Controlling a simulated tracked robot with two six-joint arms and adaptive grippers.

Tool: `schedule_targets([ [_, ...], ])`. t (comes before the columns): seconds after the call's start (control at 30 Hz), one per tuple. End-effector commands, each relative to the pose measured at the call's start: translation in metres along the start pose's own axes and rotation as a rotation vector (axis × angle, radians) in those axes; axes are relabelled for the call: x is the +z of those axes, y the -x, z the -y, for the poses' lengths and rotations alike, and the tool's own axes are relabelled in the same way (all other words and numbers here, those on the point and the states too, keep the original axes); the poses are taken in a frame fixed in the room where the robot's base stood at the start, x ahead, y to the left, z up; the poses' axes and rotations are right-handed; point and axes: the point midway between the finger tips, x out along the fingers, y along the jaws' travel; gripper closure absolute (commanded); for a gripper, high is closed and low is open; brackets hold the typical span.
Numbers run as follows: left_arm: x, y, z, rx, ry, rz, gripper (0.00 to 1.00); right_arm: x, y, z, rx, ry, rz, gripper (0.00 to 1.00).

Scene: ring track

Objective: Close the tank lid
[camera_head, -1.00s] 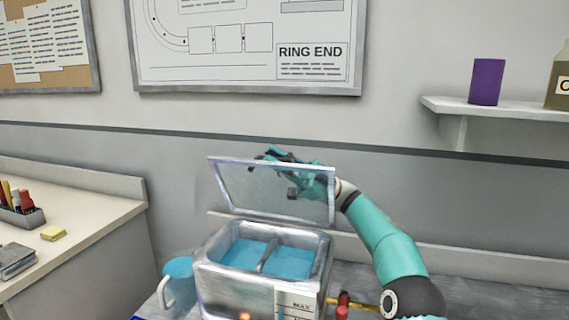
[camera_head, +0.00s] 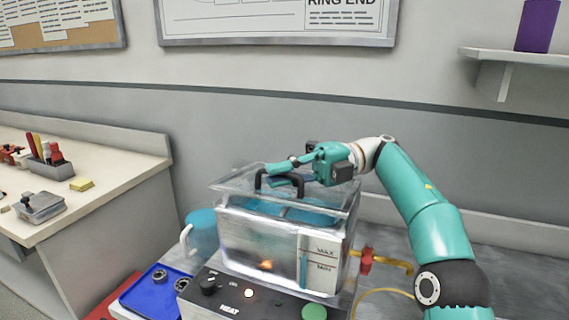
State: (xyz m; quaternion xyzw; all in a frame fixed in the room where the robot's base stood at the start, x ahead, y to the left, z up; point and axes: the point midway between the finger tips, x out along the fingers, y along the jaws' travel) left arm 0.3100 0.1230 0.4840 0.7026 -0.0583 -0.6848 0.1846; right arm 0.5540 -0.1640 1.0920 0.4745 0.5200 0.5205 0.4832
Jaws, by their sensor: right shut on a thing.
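The tank (camera_head: 262,254) is a metal box with blue liquid inside and a level gauge on its front. Its clear lid (camera_head: 235,183) lies low over the top, close to level. I cannot tell whether it touches the rim all round. The lid has a black handle (camera_head: 262,180). My right gripper (camera_head: 283,175) reaches in from the right above the lid and is shut on the handle, whose right part is partly hidden by it. My left gripper is not in view.
A blue jug (camera_head: 201,232) stands left of the tank. A control panel with knobs and a green button (camera_head: 314,312) is in front. A blue tray (camera_head: 150,296) sits front left. A yellow pipe with a red valve (camera_head: 366,262) is at the right.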

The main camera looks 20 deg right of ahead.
Motion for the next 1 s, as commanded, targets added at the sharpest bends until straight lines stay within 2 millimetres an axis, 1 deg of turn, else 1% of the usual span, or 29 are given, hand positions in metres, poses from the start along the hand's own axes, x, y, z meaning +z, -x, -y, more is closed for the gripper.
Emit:
schedule_targets([
  [0.03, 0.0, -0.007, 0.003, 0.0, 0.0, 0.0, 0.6, -0.002, -0.003, 0.009, -0.023, 0.023, -0.001, 1.0],
  [0.3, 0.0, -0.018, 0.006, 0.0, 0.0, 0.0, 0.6, -0.006, -0.007, 0.027, -0.113, 0.113, -0.001, 1.0],
  [0.87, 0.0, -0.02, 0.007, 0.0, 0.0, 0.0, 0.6, -0.008, -0.009, 0.036, -0.145, 0.134, -0.007, 1.0],
  [0.9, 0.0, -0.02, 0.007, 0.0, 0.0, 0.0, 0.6, -0.008, -0.009, 0.036, -0.145, 0.133, -0.008, 0.87],
  [0.97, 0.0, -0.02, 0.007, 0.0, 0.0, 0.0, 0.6, -0.007, -0.009, 0.036, -0.145, 0.133, -0.008, 0.77],
  [1.0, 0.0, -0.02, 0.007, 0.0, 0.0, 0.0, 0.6, -0.007, -0.009, 0.036, -0.144, 0.133, -0.007, 0.77],
])
